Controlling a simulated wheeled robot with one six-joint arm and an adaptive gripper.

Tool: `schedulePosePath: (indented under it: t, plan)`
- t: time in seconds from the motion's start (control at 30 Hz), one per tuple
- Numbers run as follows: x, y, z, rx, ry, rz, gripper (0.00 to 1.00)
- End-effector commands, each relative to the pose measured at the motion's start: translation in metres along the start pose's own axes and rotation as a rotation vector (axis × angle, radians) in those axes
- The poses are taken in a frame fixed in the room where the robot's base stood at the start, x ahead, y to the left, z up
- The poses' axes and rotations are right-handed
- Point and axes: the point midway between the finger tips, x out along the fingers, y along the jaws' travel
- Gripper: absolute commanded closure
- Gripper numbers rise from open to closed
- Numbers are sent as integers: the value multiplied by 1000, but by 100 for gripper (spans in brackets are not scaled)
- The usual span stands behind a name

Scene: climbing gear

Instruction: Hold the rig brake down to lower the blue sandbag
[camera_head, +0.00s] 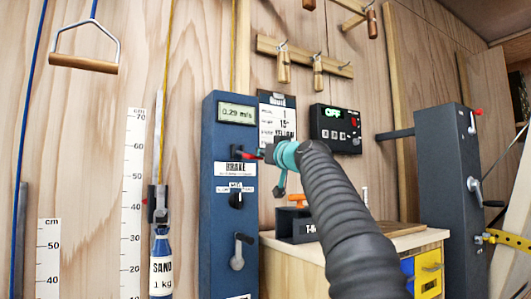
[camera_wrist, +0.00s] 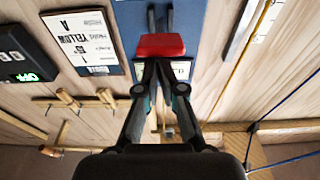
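The blue rig panel (camera_head: 221,270) stands upright at the wall, its display (camera_head: 237,113) reading 0.29 m/s. Its red brake lever (camera_head: 250,155) sticks out above the BRAKE label; its red handle (camera_wrist: 160,45) fills the middle top of the wrist view. My gripper (camera_head: 268,153) is at the lever from the right. In the wrist view my gripper (camera_wrist: 159,63) has its fingers drawn together, tips at the red handle's edge; firm contact cannot be told. The blue sandbag (camera_head: 161,279), marked SAND 1 kg, hangs upright left of the panel, its bottom out of frame.
A centimetre ruler (camera_head: 133,200) stands left of the sandbag, a shorter one (camera_head: 48,260) farther left. A black box reading OFF (camera_head: 335,128) and a clipboard (camera_head: 278,112) are right of the panel. A wooden cabinet (camera_head: 290,265) and a dark post (camera_head: 447,200) stand farther right.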

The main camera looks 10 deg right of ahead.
Motion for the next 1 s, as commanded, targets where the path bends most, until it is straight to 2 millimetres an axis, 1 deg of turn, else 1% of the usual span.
schedulePosePath:
  t: [0.03, 1.0]
  plan:
    - [7, -1, 18, 9, -30, -12, 100]
    - [6, 5, 18, 8, -30, -3, 100]
